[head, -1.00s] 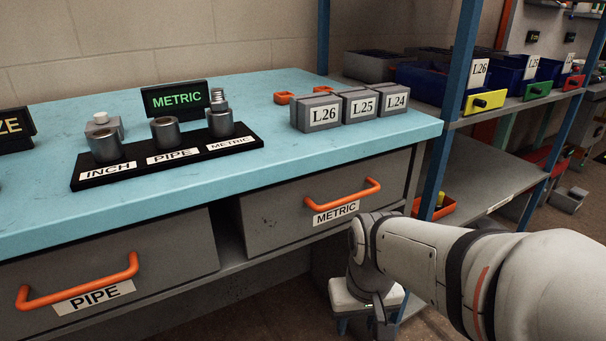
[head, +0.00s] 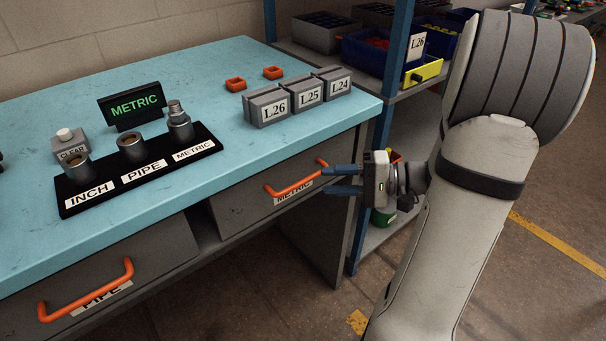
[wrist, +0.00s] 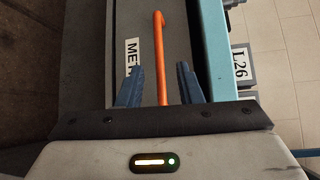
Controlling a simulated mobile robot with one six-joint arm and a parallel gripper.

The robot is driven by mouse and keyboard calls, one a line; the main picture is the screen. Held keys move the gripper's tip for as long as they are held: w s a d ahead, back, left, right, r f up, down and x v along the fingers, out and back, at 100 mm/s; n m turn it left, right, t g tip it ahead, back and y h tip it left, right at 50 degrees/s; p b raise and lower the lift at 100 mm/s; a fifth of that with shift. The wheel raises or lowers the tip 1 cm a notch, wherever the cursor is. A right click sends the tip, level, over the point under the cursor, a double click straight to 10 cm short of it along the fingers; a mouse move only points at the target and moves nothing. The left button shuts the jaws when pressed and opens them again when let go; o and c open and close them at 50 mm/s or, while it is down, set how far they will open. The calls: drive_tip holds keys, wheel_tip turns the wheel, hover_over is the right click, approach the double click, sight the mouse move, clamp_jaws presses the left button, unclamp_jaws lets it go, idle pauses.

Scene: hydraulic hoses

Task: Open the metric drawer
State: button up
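The metric drawer (head: 252,203) is the grey drawer under the right part of the blue bench top, and its front looks flush with the bench. Its orange handle (head: 292,182) runs across the front above a METRIC label (head: 293,194), which the handle partly covers. My gripper (head: 341,180) is at the right end of the handle with its two blue fingers apart. In the wrist view the orange handle (wrist: 160,62) runs up between the open fingers (wrist: 160,86), with a gap on either side. No contact with the handle shows.
The bench top (head: 235,66) carries a METRIC sign (head: 135,105), a black fitting stand (head: 70,193) and grey boxes labelled L26, L25 and L24 (head: 307,93). The PIPE drawer (head: 130,270) is to the left. A blue shelf post (head: 370,215) stands close behind my gripper.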

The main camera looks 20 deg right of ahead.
sight(306, 182)
drive_tip(key=b+x, duration=0.1)
drive_tip(key=x, duration=0.5)
drive_tip(key=shift+w+a, duration=0.1)
drive_tip(key=shift+a, duration=0.3)
drive_tip(key=shift+c, duration=0.4)
clamp_jaws()
